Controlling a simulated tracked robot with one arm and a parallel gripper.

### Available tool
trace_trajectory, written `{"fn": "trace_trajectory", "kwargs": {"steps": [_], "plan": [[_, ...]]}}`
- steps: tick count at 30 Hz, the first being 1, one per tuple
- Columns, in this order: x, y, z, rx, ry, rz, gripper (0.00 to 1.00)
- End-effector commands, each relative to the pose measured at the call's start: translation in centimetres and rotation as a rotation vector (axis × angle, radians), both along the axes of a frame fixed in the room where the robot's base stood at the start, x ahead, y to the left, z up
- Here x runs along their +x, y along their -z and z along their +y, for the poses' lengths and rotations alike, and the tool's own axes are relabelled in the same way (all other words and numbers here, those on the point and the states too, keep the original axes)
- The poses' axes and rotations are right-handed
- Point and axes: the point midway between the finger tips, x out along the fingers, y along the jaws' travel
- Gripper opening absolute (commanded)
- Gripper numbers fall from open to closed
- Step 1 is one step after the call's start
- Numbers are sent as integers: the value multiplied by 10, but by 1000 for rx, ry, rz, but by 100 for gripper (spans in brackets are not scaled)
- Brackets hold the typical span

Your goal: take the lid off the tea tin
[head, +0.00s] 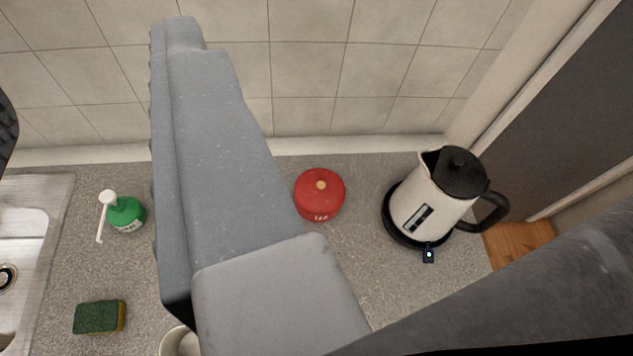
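The tea tin (317,203) is a small round red tin on the grey speckled counter. Its red lid (321,186) with a pale round knob is on top, and pale lettering shows low on its front. The tin stands just right of a large grey finger of my gripper (82,75). That finger has a ribbed left edge and crosses the middle of the view. A dark ribbed piece at the left edge looks like the other finger. A wide gap with nothing in it lies between them, so my gripper looks open. The tin is outside this gap.
A white kettle (432,205) with a black lid and handle stands on its base at right. A green pump bottle (126,214), a sponge (99,317) and a metal sink (52,200) are at left. A pale cup (178,342) is partly hidden. A tiled wall (310,80) stands behind.

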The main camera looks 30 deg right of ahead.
Motion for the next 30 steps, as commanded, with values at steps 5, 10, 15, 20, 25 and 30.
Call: {"fn": "trace_trajectory", "kwargs": {"steps": [5,10,15,20,25,30], "plan": [[5,2,-2,24,7,12,75],[39,24,-18,210,61,99,100],[89,71,-45,543,199,251,100],[130,122,-76,867,382,378,100],[159,182,-112,1197,626,491,100],[176,245,-149,1508,920,571,100]]}}
